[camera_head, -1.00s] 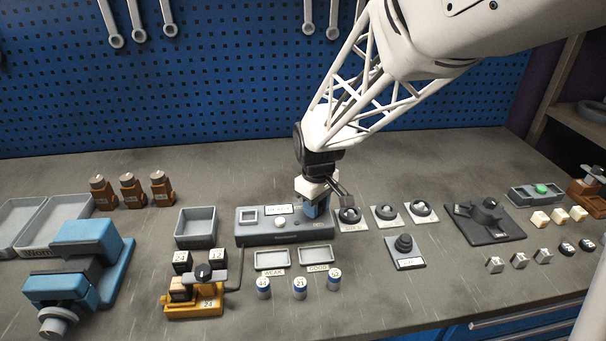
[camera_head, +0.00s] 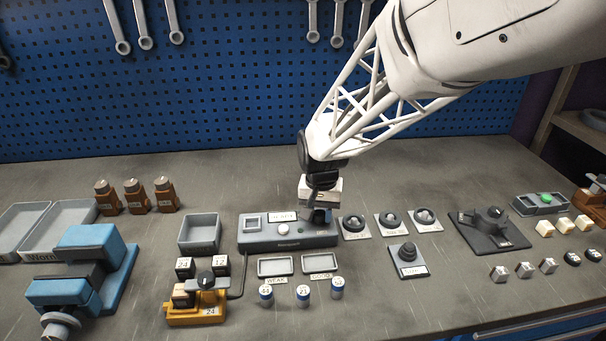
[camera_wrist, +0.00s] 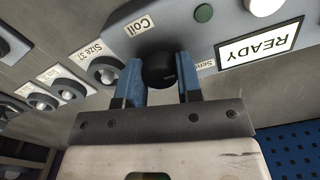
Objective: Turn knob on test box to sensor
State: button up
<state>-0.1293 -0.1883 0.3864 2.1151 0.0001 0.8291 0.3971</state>
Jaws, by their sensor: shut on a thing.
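The grey test box (camera_head: 262,238) stands mid-table with a lit display reading READY (camera_wrist: 260,44) and a round white button (camera_head: 283,229). Its black round knob (camera_wrist: 160,70) shows in the wrist view between a "Coil" label (camera_wrist: 140,26) on the left and a partly hidden "Sen..." label (camera_wrist: 203,65) on the right. My gripper (camera_wrist: 159,76) has its blue fingers on both sides of the knob and is shut on it. In the head view my gripper (camera_head: 319,212) is at the box's right end and hides the knob. The knob's pointer direction is unclear.
Round sockets on white plates (camera_head: 354,224) sit close to the right of the box. A yellow fixture (camera_head: 196,314) is front left. The table behind the box is clear.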

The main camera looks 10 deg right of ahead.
aim_at(320, 213)
jog(key=m, duration=0.6)
jog(key=shift+w+r, duration=0.1)
dwell(0.3)
jog(key=o, duration=0.9)
jog(key=shift+o, duration=0.2)
jog(key=shift+r, duration=3.85)
